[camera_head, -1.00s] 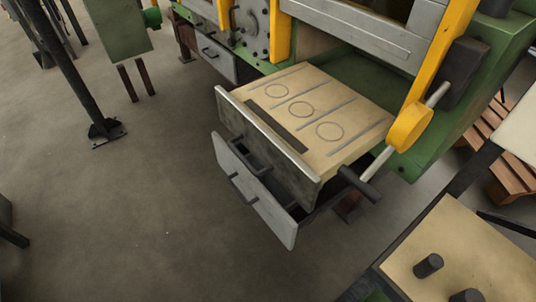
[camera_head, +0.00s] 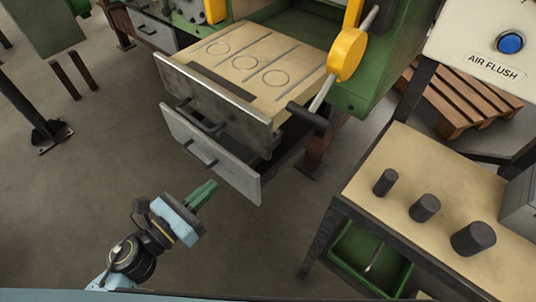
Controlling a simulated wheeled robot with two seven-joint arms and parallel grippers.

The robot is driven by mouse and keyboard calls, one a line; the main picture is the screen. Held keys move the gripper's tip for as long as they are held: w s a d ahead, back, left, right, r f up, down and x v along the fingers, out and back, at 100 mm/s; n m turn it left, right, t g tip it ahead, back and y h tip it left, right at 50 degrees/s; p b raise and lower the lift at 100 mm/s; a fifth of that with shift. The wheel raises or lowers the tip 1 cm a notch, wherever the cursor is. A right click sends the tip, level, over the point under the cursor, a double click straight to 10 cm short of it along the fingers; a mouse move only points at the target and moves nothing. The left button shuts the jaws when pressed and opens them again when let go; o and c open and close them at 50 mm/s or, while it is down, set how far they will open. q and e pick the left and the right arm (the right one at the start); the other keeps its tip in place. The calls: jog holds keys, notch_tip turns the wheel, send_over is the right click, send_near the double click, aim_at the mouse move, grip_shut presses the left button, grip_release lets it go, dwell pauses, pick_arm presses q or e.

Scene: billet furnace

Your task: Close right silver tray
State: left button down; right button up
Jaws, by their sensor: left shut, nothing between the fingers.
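The right silver tray (camera_head: 210,152) is a drawer low under the green machine, with a plain silver front and a dark handle (camera_head: 200,153). It stands pulled out, and its open side shows at the right. Directly above it, a beige-topped drawer (camera_head: 262,50) with a silver front is also pulled out. My left gripper (camera_head: 207,190) has green fingers that are shut and empty. In the picture it is just below the tray's front, apart from it, with its fingers pointing up and right. My right gripper is not in view.
Another silver drawer (camera_head: 150,28) is at the upper left. A yellow lever (camera_head: 345,55) with a dark grip (camera_head: 307,117) hangs right of the drawers. A beige table (camera_head: 440,190) with dark cylinders stands at the right, a green bin (camera_head: 350,245) beneath it.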

pick_arm(q)
jog(key=m, duration=0.1)
jog(key=p, duration=0.2)
send_near(262, 142)
jog(key=x, duration=0.5)
jog(key=shift+w+d+r, duration=0.1)
jog(key=shift+w, duration=0.1)
jog(key=shift+w+d, duration=0.45)
jog(key=shift+w, duration=0.1)
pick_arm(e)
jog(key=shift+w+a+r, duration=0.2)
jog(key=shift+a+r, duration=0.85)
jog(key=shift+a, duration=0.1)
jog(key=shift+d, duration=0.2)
